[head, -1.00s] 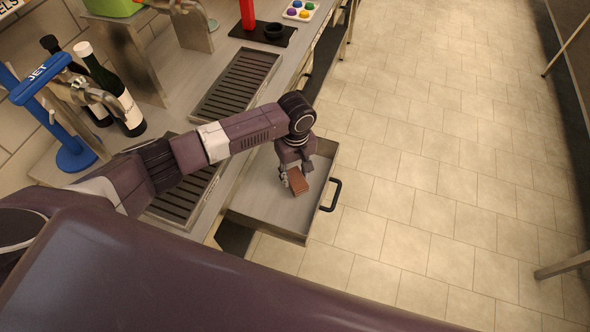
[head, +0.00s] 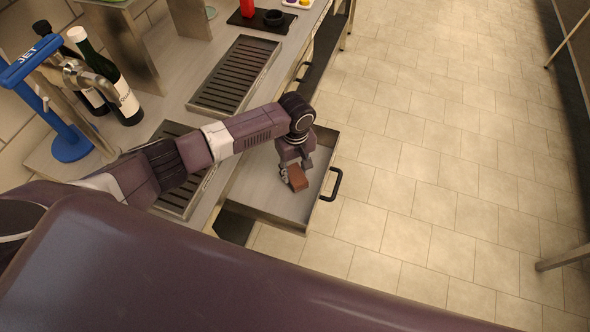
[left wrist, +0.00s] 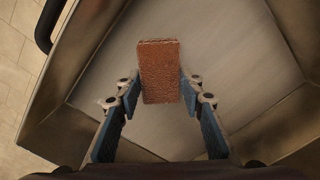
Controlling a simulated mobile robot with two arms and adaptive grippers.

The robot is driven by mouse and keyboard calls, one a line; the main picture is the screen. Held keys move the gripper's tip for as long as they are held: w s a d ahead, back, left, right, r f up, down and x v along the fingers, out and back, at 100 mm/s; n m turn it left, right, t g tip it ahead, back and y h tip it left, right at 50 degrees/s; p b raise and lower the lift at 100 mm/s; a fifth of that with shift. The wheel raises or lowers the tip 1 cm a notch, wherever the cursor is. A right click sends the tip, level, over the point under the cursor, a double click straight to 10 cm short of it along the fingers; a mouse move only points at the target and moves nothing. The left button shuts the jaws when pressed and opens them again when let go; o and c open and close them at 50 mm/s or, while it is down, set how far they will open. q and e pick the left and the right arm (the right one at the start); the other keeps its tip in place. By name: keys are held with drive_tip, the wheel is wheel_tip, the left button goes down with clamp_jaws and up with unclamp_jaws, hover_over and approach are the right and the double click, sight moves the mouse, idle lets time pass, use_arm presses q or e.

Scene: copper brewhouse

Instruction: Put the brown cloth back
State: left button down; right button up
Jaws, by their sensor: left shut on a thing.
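The brown cloth (head: 298,178) is a small folded reddish-brown block. My left gripper (head: 292,170) is shut on it, inside the outline of the open drawer (head: 257,205). In the left wrist view the cloth (left wrist: 159,72) sits between the fingertips of the left gripper (left wrist: 160,88), with the drawer's bare grey floor (left wrist: 225,70) behind it. Whether the cloth touches the drawer floor I cannot tell. The drawer holds nothing else that I can see. My right gripper is not in view.
The drawer's black handle (head: 331,184) faces the tiled floor (head: 430,150), which is clear. On the counter are drip trays (head: 236,75), dark bottles (head: 108,75), a blue stand (head: 71,143) and a black mat (head: 262,30) with a small black cup.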

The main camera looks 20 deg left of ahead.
sight(295, 173)
use_arm(q)
drive_tip(key=shift+f, duration=0.45)
drive_tip(key=c, duration=1.6)
unclamp_jaws()
drive_tip(key=shift+o, duration=0.5)
drive_tip(key=o, duration=0.4)
wheel_tip(295, 173, up, 8)
drive_tip(key=p, duration=0.9)
